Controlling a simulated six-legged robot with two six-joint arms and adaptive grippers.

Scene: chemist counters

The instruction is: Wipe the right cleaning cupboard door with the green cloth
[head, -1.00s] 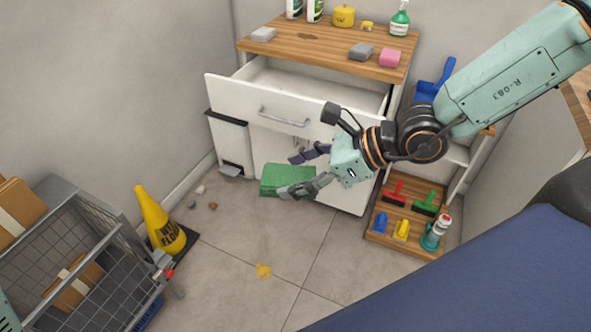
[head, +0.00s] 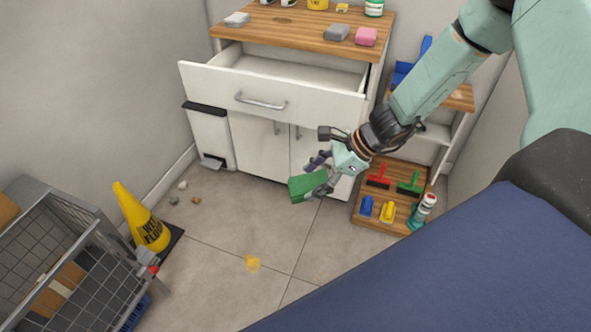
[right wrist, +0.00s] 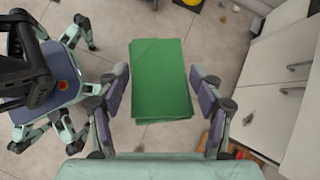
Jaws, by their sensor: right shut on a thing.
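The green cloth (head: 306,186) is a flat, thick-looking rectangle. My right gripper (head: 318,175) is shut on it and holds it in front of the lower part of the cupboard. In the right wrist view the cloth (right wrist: 161,80) lies between the two fingers of the gripper (right wrist: 160,92). The right cupboard door (head: 304,145) is white and shut, partly hidden behind my gripper and arm. The left door (head: 258,146) beside it is also shut. Whether the cloth touches the right door I cannot tell; it appears apart. My left gripper is not in view.
A drawer (head: 269,103) stands open above the doors. A wooden tray (head: 388,224) with brushes and a bottle (head: 422,212) sits right of the cupboard. A yellow wet-floor cone (head: 142,220) and a wire cart (head: 68,245) stand left. The floor between is mostly clear, with a yellow spot (head: 252,263).

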